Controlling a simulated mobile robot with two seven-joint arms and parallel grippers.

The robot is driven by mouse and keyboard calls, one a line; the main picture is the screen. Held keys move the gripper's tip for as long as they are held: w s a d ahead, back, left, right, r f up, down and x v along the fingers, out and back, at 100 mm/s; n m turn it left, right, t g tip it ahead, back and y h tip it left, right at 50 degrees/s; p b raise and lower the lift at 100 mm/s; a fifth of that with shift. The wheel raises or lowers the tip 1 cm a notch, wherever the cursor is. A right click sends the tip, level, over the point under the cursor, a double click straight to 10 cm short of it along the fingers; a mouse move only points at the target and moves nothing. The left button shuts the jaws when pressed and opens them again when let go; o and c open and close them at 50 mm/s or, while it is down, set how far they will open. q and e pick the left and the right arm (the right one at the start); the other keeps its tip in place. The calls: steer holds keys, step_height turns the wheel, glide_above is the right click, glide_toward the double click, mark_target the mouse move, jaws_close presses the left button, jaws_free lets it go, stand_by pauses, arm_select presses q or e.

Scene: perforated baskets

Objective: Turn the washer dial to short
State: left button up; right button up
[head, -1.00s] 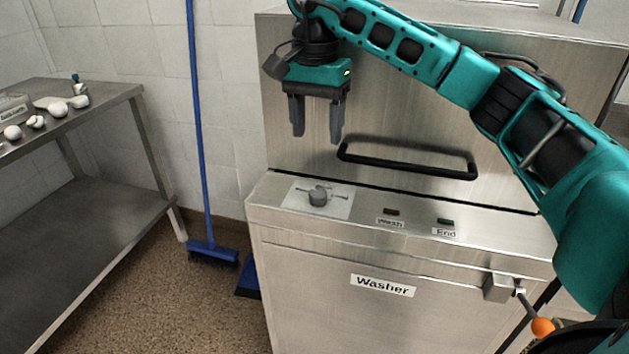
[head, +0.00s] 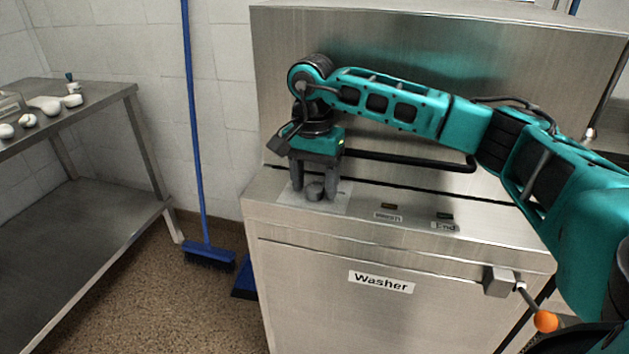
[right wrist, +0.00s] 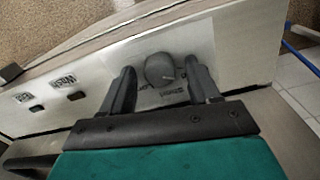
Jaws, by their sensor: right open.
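The washer (head: 330,290) is a steel cabinet with a "Washer" label on its front. Its grey round dial (head: 315,191) sits on a pale plate at the left of the sloped panel. My right gripper (head: 315,197) points down at the dial with its fingers open, one on each side. In the right wrist view the dial (right wrist: 160,69) lies between the two fingertips (right wrist: 163,74), with small gaps visible on both sides. My left gripper is not in view.
A black handle bar (head: 410,161) runs behind the gripper. "Wash" and "End" lamps sit right of the dial. An orange-knobbed lever (head: 545,320) is at the lower right. A blue broom (head: 207,255) and a steel table (head: 100,200) stand to the left.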

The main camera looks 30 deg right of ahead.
steer(key=shift+c, duration=0.2)
steer(key=c, duration=1)
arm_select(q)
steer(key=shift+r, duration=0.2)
arm_select(e)
steer(key=shift+m, duration=0.4)
steer(key=m+p, duration=0.2)
steer(key=m, duration=0.1)
steer(key=shift+r+m, duration=0.15)
steer(key=shift+m, duration=0.25)
steer(key=m+p, duration=0.1)
steer(key=m, duration=0.3)
steer(key=shift+m+p, duration=0.45)
steer(key=shift+m, duration=0.65)
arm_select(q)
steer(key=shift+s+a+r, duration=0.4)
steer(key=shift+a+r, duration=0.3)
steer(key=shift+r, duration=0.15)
arm_select(e)
steer(key=shift+m, duration=0.5)
